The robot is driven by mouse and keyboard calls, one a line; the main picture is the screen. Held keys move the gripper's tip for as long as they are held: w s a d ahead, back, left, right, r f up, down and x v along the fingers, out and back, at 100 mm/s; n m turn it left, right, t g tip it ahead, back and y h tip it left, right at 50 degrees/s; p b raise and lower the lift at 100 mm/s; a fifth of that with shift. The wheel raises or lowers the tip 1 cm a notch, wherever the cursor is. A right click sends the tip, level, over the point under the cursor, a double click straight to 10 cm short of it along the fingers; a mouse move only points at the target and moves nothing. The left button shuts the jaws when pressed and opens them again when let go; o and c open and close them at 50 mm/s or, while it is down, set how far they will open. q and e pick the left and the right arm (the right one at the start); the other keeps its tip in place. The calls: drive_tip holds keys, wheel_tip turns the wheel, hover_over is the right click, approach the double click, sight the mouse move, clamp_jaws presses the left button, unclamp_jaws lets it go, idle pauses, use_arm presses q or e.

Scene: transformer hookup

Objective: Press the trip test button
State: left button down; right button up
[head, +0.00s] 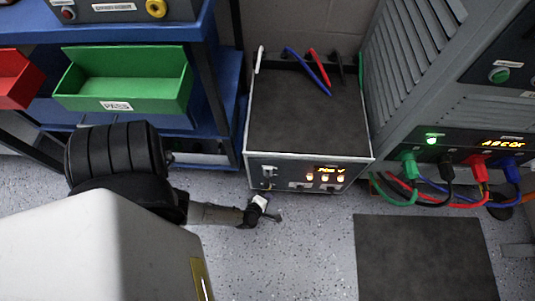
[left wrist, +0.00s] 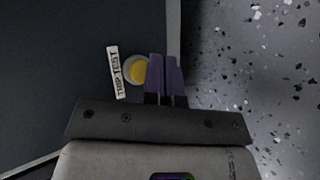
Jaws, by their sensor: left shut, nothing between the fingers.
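In the left wrist view, the trip test button (left wrist: 137,70) is a yellow round button in a pale ring on a dark panel (left wrist: 70,60). Contact with the panel cannot be told. In the head view my left gripper (head: 262,208) is low, in front of the grey box (head: 308,118). I cannot make out the button there. My right gripper is out of view.
The grey box has lit orange lamps and loose blue and red leads on top. A tall grey cabinet (head: 405,65) with plugged cables stands at right. A blue shelf (head: 215,75) with green bin (head: 125,90) and red bin (head: 18,80) is at left.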

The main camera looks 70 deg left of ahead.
use_arm(q)
drive_tip(key=shift+w+a, duration=0.1)
drive_tip(key=shift+a, duration=0.15)
drive_tip(key=shift+w+a, duration=0.15)
drive_tip(key=shift+a, duration=0.3)
idle(0.8)
drive_tip(key=shift+d, duration=0.15)
drive_tip(key=shift+s+d, duration=0.35)
drive_tip(key=shift+d, duration=0.3)
idle(0.4)
drive_tip(key=d, duration=0.1)
drive_tip(key=s+d, duration=0.1)
drive_tip(key=d, duration=0.1)
drive_tip(key=s+d, duration=0.1)
drive_tip(key=shift+d, duration=0.3)
